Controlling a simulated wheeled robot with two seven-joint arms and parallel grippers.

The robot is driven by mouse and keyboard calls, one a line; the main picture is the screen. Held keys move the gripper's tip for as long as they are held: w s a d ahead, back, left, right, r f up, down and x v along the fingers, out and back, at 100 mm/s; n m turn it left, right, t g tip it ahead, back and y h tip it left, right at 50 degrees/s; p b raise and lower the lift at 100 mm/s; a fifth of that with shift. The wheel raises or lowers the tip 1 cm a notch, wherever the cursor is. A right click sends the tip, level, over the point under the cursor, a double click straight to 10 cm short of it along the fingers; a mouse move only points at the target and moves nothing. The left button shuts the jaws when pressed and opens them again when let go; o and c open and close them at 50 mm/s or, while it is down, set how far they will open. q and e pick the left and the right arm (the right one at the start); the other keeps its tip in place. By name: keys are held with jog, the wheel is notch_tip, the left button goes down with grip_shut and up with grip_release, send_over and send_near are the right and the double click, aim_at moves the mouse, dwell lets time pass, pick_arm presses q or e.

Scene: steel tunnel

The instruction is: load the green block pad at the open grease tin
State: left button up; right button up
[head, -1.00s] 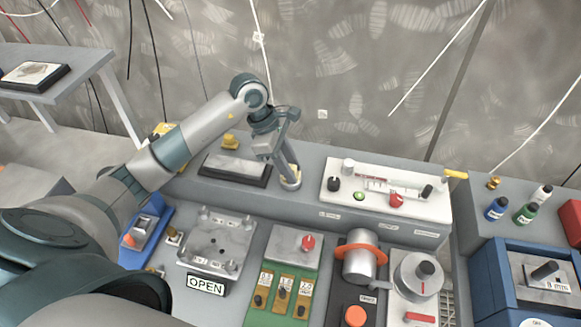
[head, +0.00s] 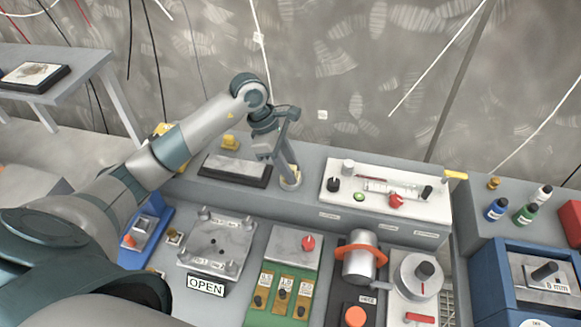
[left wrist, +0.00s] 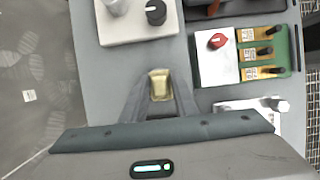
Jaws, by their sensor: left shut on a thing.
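My left gripper (head: 288,172) points down at the small round grease tin (head: 290,184) on the back ledge. The tin shows a pale rim and yellow inside, and the fingers hide part of it. In the left wrist view the gripper (left wrist: 160,92) is shut on a small brass-yellow piece (left wrist: 159,84), which I take for the pad. I see no green on it, and its lower end is hidden. I cannot tell whether it touches the grease. My right gripper is not in view.
Left of the tin lies a dark-edged plate (head: 235,171) with a yellow knob (head: 230,142) behind it. Right stands a white panel (head: 350,205) with knobs. In front are a green-framed tray (head: 256,318), a clear-topped fixture (head: 213,246) by an OPEN sign (head: 206,286), and a steel cylinder (head: 358,266).

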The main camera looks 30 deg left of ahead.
aim_at(293, 168)
pick_arm(q)
jog(key=shift+r+p, duration=1.1)
jog(key=shift+r, duration=2.25)
jog(key=shift+s+d+f+m+b, duration=0.2)
jog(key=shift+d+m+b, duration=0.1)
jog(key=shift+d+m, duration=0.25)
jog(key=s+d+f+m+g+y+b, duration=0.1)
jog(key=s+d+m+g+y+b, duration=0.1)
jog(key=m, duration=0.8)
jog(key=s+d+f+m+g+y+b, duration=0.1)
jog(key=s+m+b, duration=0.4)
jog(key=m, duration=0.5)
jog(key=s+d+g+y, duration=0.1)
jog(key=s+d+g, duration=0.1)
jog(key=shift+s+d+f, duration=0.2)
jog(key=shift+s+d, duration=0.05)
jog(key=shift+s, duration=0.05)
